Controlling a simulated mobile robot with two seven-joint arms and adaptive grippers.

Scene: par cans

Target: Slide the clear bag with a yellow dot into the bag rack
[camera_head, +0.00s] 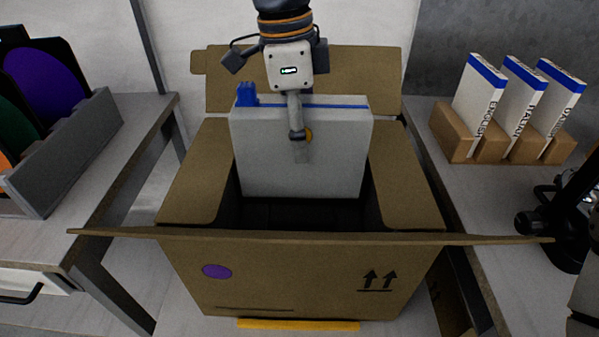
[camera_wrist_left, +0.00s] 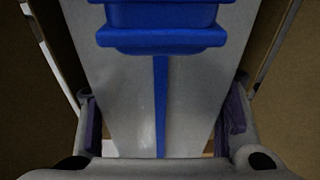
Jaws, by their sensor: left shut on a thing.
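The bag (camera_head: 260,155) is a flat, pale, upright piece with a blue strip along its top and a blue slider at its top left. A yellow dot (camera_head: 309,134) on its face is partly hidden by a gripper finger. My left gripper (camera_head: 301,150) reaches down from above and is shut on the bag's upper part. In the left wrist view the bag (camera_wrist_left: 125,100) stands between the fingers, its blue slider (camera_wrist_left: 160,25) at the top. The bag's lower edge is inside an open cardboard box (camera_head: 310,275). I cannot tell which holder is the bag rack.
The box's flaps are spread and a purple dot marks its front. At left, a grey rack (camera_head: 70,150) holds dark panels with coloured discs. At right, a wooden holder (camera_head: 455,135) has several white, blue-topped booklets, and a black device (camera_head: 560,225) stands before it.

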